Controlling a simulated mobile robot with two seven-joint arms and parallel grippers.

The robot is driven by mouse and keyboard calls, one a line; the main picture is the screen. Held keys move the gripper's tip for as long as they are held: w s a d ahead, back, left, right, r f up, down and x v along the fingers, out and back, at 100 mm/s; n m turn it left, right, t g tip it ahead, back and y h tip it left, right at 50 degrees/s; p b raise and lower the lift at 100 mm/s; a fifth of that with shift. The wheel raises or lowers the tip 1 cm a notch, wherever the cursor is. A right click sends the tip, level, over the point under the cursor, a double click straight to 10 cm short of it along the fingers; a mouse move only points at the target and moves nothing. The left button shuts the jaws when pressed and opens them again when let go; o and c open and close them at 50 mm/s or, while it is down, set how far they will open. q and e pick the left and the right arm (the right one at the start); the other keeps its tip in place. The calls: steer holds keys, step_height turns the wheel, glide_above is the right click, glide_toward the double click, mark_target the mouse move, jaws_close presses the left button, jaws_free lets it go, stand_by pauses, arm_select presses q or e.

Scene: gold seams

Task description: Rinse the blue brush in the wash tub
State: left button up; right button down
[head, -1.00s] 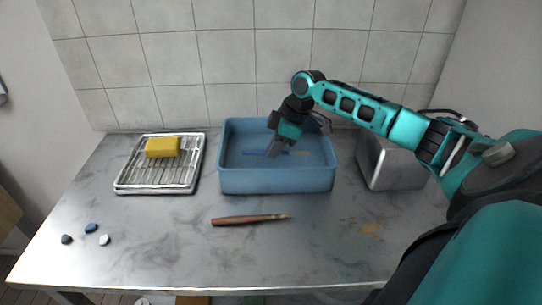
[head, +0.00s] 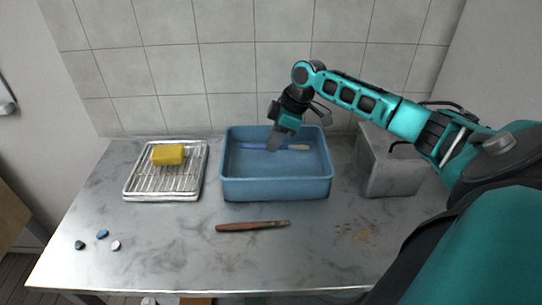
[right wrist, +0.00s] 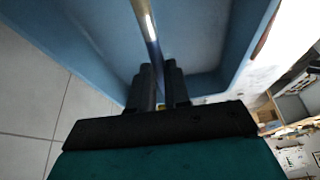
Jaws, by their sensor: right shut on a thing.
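The blue brush (head: 258,147) lies level within the outline of the wash tub (head: 275,188), with its pale tip to the right. My right gripper (head: 273,143) is shut on its blue handle. In the right wrist view, the brush (right wrist: 148,25) runs up from between the shut fingers (right wrist: 160,90), its metal band showing, with the tub's blue walls (right wrist: 85,35) around it. I cannot tell whether the brush touches water or the tub's floor. My left gripper is out of view.
A yellow sponge (head: 168,154) sits on a wire rack tray (head: 135,193) at left. A brown-handled tool (head: 250,226) lies in front of the tub. A steel box (head: 385,172) stands at right. Crumbs (head: 362,235) and small stones (head: 80,245) lie nearer the front.

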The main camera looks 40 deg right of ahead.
steer(key=shift+r, duration=2.1)
stand_by(0.5)
steer(key=shift+r, duration=2)
